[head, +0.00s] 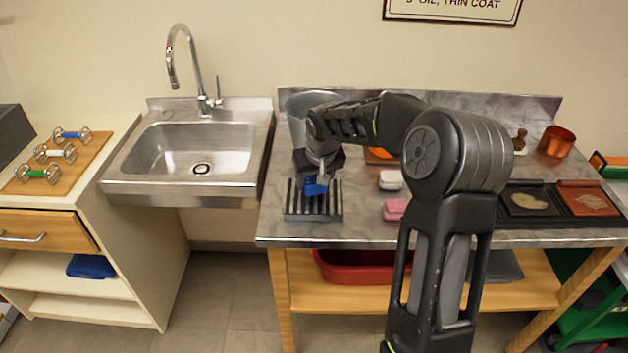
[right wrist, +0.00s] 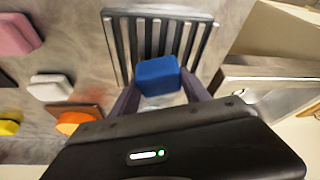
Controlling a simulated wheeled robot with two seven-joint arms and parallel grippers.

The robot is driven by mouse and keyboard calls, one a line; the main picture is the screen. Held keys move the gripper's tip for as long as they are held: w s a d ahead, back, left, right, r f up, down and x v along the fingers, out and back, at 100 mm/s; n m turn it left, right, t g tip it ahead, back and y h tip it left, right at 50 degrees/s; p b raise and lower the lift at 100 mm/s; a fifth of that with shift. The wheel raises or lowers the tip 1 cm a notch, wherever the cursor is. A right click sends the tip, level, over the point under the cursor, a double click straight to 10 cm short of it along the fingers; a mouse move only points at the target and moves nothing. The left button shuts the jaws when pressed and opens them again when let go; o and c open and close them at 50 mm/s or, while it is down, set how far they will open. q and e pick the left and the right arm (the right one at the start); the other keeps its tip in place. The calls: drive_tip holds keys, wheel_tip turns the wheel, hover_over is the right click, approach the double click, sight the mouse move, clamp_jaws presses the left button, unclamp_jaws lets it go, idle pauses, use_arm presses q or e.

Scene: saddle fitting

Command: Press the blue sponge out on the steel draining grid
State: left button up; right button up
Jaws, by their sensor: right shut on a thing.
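The blue sponge (head: 315,185) is held in my right gripper (head: 318,180) over the back part of the steel draining grid (head: 312,206). In the right wrist view the blue sponge (right wrist: 158,76) sits between the two fingers of my right gripper (right wrist: 160,92), with the bars of the draining grid (right wrist: 160,36) behind it. I cannot tell whether the sponge touches the bars. My left gripper is not in view.
A white sponge (head: 391,180) and a pink sponge (head: 395,209) lie right of the grid. A steel sink (head: 195,150) is to the left. Dark trays (head: 533,199) and a copper pot (head: 557,141) are at the right.

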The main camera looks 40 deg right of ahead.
sight(313, 179)
drive_tip(key=shift+r+p, duration=1.55)
drive_tip(key=shift+r, duration=1.35)
drive_tip(key=shift+a+f, duration=0.1)
